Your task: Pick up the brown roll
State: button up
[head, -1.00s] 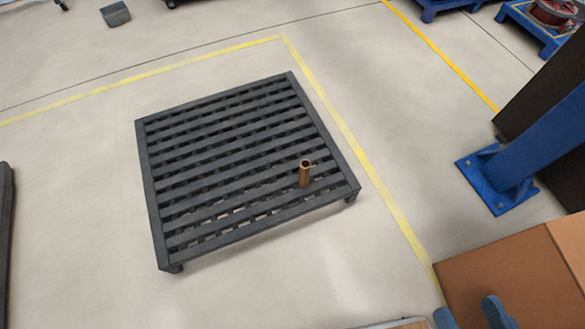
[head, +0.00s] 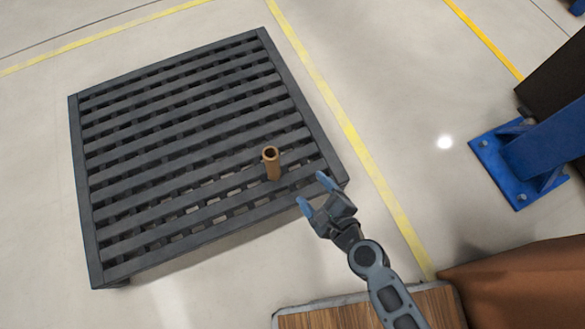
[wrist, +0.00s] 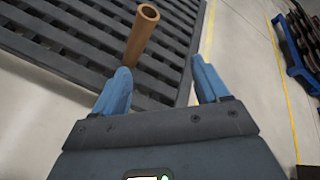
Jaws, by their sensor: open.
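The brown roll (head: 272,164) is a hollow tube standing upright on a dark slatted pallet (head: 83,190), near the pallet's right front corner. In the wrist view the roll (wrist: 141,37) rises ahead of the gripper, a little left of the gap and beyond the left fingertip. My gripper (head: 312,192) has blue fingers spread apart with nothing between them. In the head view it hangs right of and below the roll, at the pallet's right front corner. In the wrist view my gripper (wrist: 162,77) shows both blue fingers, and the roll's base is partly hidden by the left one.
A blue post with a bolted foot (head: 518,165) stands at the right. A wood-topped surface (head: 310,318) and a brown box-like thing (head: 520,285) are at the lower right. Yellow lines mark the floor, which is clear between pallet and post.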

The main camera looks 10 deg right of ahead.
aim_at(276, 164)
jog(key=w+a+f+m+b, duration=0.1)
jog(key=w+a+f+m, duration=0.1)
jog(key=w+a+f+m+y+b, duration=0.1)
jog(key=w+f, duration=0.1)
jog(key=w, duration=0.1)
jog(key=w+a+f+m+b, duration=0.2)
jog(key=w+f, duration=0.1)
jog(key=shift+w+a+m+y, duration=0.25)
jog(key=shift+a+m+y, duration=0.05)
jog(key=shift+a+y, duration=0.1)
jog(key=shift+b+x, duration=0.4)
jog(key=shift+x, duration=0.4)
jog(key=b+x, duration=0.1)
jog(key=x, duration=0.1)
jog(key=b+x, duration=0.1)
jog(key=x, duration=0.2)
jog(key=shift+s+a+f, duration=0.2)
jog(key=shift+f, duration=0.05)
jog(key=shift+w+a+f+g+b, duration=0.15)
jog(key=shift+w+a+g+b, duration=0.15)
jog(key=shift+w, duration=0.2)
jog(key=shift+c, duration=0.2)
jog(key=c, duration=1)
